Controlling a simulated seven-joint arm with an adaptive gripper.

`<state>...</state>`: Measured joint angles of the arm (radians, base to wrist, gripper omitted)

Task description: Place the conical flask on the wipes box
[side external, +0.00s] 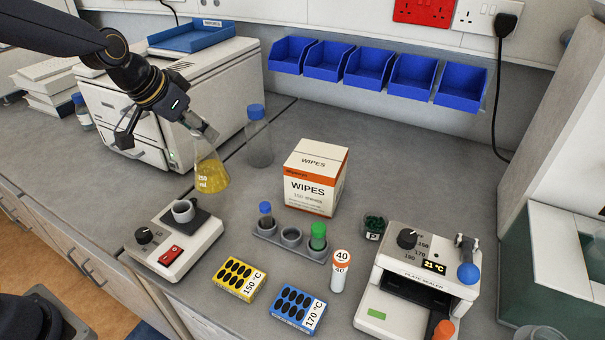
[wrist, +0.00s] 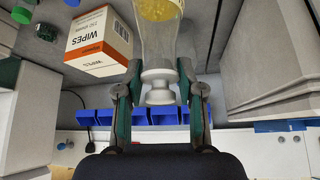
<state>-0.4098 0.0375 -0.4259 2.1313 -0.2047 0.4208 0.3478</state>
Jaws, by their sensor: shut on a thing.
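The conical flask (side external: 211,172) holds yellow liquid and hangs in the air, slightly tilted, to the left of the wipes box in the side view. My gripper (side external: 204,135) is shut on its neck. In the wrist view the flask (wrist: 160,35) has its white rim between the two fingers of my gripper (wrist: 160,98). The wipes box (side external: 315,178) is white with an orange band and stands upright on the bench. Its top looks bare. The wipes box also shows at the upper left of the wrist view (wrist: 98,42).
A clear bottle with a blue cap (side external: 257,140) stands between the flask and the box. A small device with a cup (side external: 175,245) is below the flask. A tube rack (side external: 291,240) stands in front of the box. Blue bins (side external: 370,68) hang behind.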

